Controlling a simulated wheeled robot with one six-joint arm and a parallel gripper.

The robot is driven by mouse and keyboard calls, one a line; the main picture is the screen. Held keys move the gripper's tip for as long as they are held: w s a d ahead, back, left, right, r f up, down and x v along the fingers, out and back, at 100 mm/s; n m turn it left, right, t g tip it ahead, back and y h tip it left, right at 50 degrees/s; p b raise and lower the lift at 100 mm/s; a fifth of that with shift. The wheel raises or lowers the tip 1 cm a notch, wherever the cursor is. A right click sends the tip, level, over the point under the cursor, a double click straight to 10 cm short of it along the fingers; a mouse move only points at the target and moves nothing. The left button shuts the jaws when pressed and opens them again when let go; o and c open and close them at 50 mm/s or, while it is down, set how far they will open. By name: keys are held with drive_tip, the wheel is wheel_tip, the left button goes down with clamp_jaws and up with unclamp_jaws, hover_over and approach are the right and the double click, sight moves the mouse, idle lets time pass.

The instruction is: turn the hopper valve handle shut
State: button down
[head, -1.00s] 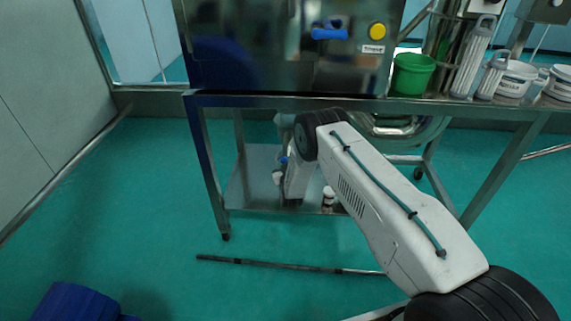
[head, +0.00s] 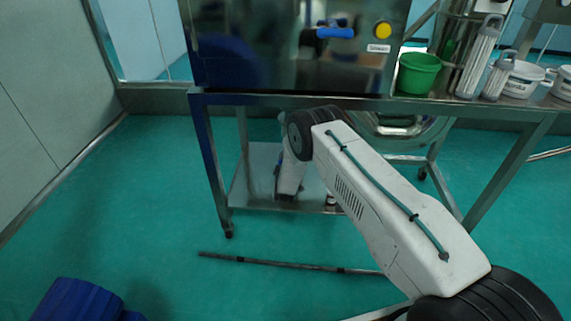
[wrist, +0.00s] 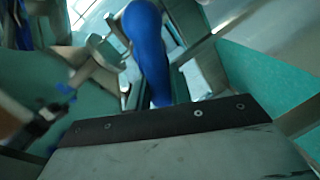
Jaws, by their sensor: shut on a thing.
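My gripper is shut on this blue handle.
A steel machine with another blue handle (head: 335,32) and a yellow button (head: 382,30) stands on the table. A green bucket (head: 417,73) and white tubs (head: 523,79) stand at right. A dark bar (head: 290,264) lies on the floor. Floor at left is mostly clear.

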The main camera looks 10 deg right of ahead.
drive_tip(key=shift+a+f+n+g+h, duration=0.15)
drive_tip(key=shift+f+n+h, duration=0.1)
drive_tip(key=shift+n, duration=0.7)
drive_tip(key=shift+a+f+n+g+h, duration=0.15)
drive_tip(key=shift+f+n+h, duration=0.1)
drive_tip(key=shift+n, duration=0.7)
drive_tip(key=shift+d, duration=0.15)
drive_tip(key=c, duration=1.3)
unclamp_jaws()
drive_tip(key=v, duration=0.7)
drive_tip(key=shift+s, duration=0.35)
